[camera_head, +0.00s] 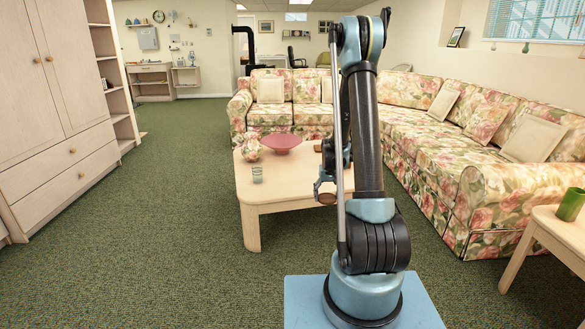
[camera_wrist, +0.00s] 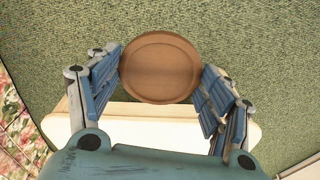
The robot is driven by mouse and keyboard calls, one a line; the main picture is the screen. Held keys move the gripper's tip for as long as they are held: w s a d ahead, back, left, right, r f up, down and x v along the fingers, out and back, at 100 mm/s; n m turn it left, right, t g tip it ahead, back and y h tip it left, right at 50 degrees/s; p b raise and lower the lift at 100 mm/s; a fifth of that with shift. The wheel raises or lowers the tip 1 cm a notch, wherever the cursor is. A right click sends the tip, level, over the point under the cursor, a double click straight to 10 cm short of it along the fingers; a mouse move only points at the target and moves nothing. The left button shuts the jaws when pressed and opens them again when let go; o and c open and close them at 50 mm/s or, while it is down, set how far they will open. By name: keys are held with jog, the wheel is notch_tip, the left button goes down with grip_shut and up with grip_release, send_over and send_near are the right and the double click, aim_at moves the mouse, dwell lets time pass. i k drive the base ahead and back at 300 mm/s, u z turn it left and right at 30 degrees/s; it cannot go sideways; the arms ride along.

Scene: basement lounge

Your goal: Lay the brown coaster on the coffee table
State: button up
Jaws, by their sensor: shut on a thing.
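The brown round coaster (camera_wrist: 160,67) is between the two blue fingers of my gripper (camera_wrist: 161,80) in the wrist view. My gripper is shut on its sides, and its flat face shows. In the head view, my gripper (camera_head: 326,187) and part of the coaster (camera_head: 327,198) show left of my arm, at the front right part of the coffee table (camera_head: 258,193). The light wooden table also shows in the wrist view (camera_wrist: 150,112), where the coaster appears mostly against green carpet past the table's edge. My arm hides the table's right part; the coaster's height is unclear.
On the table stand a pink bowl (camera_head: 281,143), a floral rounded object (camera_head: 251,149) and a clear glass (camera_head: 257,174). A floral sofa (camera_head: 420,140) wraps behind and right. A side table (camera_head: 560,228) with a green cup (camera_head: 570,204) is at right. Bare tabletop shows at front left.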

aim_at(295, 187)
jog(key=u, duration=0.05)
jog(key=i, duration=1)
jog(key=z, duration=0.05)
